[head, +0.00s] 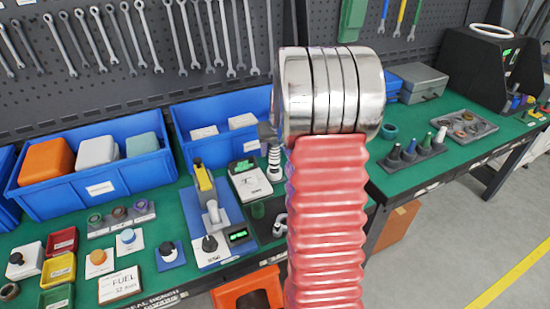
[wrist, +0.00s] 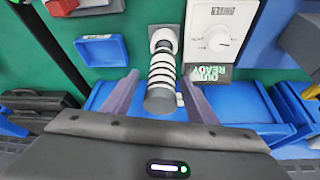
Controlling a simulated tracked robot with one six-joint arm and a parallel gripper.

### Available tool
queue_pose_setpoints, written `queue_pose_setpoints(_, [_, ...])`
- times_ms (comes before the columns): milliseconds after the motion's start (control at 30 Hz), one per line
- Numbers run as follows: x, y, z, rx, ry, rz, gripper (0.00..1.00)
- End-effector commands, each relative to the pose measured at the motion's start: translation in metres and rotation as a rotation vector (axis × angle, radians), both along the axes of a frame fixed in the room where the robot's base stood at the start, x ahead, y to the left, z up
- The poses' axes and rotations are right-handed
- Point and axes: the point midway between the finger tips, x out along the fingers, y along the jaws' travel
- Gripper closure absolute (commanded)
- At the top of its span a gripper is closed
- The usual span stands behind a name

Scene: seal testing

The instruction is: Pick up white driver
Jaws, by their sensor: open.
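The white driver, white with black rings and a grey end, stands on the green bench mat beside a white device in the head view (head: 274,162). In the wrist view the driver (wrist: 161,72) lies between the two fingers of my gripper (wrist: 160,90), which is open. A gap shows between each finger and the driver, so I see no grip on it. In the head view my red ribbed arm hides most of my gripper and part of the bench near the driver.
The white dial device (wrist: 218,30) with a green display is close to the right of the driver in the wrist view. A small blue tray (wrist: 102,50) is to the left. Blue bins (head: 100,185) line the back of the bench, below hanging wrenches.

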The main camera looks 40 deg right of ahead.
Motion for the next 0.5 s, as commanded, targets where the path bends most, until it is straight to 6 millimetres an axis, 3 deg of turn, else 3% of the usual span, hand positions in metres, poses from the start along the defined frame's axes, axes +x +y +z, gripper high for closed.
queue_pose_setpoints(500, [0.018,-0.007,-0.046,0.001,0.000,0.000,0.47])
